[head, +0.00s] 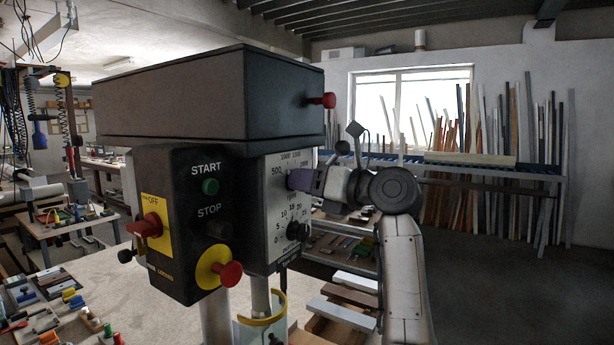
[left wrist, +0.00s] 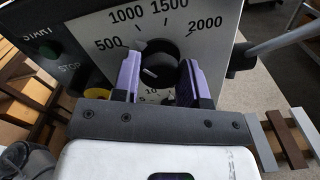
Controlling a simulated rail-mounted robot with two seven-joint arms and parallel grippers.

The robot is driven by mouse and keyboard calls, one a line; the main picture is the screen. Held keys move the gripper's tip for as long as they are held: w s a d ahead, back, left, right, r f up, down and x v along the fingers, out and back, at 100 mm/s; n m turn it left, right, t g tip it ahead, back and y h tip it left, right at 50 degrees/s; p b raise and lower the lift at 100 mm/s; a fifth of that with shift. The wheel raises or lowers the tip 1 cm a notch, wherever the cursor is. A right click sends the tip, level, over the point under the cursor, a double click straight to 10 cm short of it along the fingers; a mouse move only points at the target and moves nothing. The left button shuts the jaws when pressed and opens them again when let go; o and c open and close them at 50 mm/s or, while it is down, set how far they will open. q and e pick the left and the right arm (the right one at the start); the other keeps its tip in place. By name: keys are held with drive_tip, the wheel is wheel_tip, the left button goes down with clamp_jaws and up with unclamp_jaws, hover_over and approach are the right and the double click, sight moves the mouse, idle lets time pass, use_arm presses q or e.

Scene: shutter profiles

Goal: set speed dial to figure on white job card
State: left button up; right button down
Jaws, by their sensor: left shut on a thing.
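The speed dial (left wrist: 158,72) is a round black knob on a white scale plate (left wrist: 190,45) marked 500, 1000, 1500 and 2000. My left gripper (left wrist: 160,78) has one purple finger on each side of the knob, shut on it. In the head view the left gripper (head: 300,180) reaches from the right to the plate (head: 284,162) on the machine's side and hides the dial. I cannot read the dial's setting for sure. I see no white job card in either view. My right gripper is not in view.
The machine's black control box (head: 185,235) has a green START button (head: 210,186) and a red knob on a yellow disc (head: 228,273). A second black knob (head: 297,229) sits below the speed dial. Profiles lie on the bench and stand against the wall.

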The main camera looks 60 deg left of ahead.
use_arm(q)
drive_tip(key=shift+m+p, duration=0.7)
drive_tip(key=shift+m, duration=0.8)
drive_tip(key=o, duration=0.9)
drive_tip(key=shift+p+v, duration=0.35)
drive_tip(key=shift+v, duration=6.55)
drive_tip(key=shift+r, duration=0.1)
